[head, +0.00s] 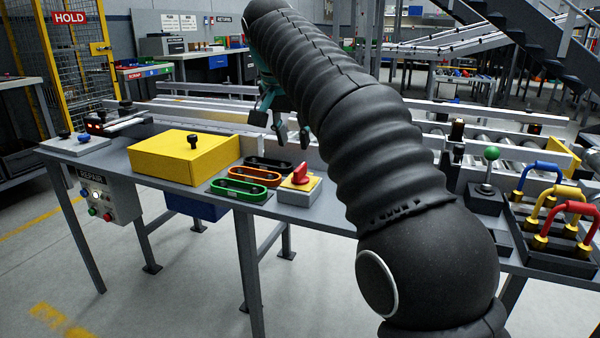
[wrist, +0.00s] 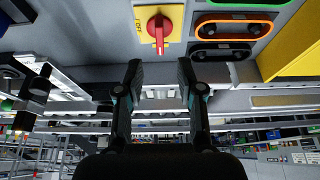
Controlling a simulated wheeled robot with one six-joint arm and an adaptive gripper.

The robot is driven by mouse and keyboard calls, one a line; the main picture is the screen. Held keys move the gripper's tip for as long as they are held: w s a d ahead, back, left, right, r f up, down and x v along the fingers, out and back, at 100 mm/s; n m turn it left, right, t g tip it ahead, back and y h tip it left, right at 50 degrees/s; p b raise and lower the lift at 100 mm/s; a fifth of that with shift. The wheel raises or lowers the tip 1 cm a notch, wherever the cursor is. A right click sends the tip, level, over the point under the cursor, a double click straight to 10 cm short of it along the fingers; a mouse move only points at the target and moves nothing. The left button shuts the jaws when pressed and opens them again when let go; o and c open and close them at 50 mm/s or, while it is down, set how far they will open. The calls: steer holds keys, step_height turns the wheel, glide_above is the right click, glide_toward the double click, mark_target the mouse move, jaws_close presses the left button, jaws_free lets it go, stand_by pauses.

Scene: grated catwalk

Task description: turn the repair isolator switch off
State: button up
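The isolator switch is a red rotary handle (head: 300,173) on a yellow plate atop a grey box (head: 298,192), on the workbench. In the wrist view the red handle (wrist: 158,30) is at the top centre, its grip pointing down the picture. Small dark lettering, hard to read, is on the yellow plate (wrist: 174,14) left of the handle. My gripper (head: 281,128) is above and behind the switch in the head view, apart from it. In the wrist view my gripper (wrist: 159,72) has its two fingers spread, with nothing between them.
Black, orange (head: 254,176) and green (head: 238,192) oval handles lie left of the switch, beside a yellow box (head: 184,156). A green-knobbed lever (head: 490,155) and coloured loop handles (head: 543,170) stand right. A box marked REPAIR (head: 107,198) hangs under the bench. Conveyor rails run behind.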

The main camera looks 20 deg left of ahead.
mark_target(300, 167)
steer(key=b+x, duration=0.2)
steer(key=x, duration=0.7)
jaws_close()
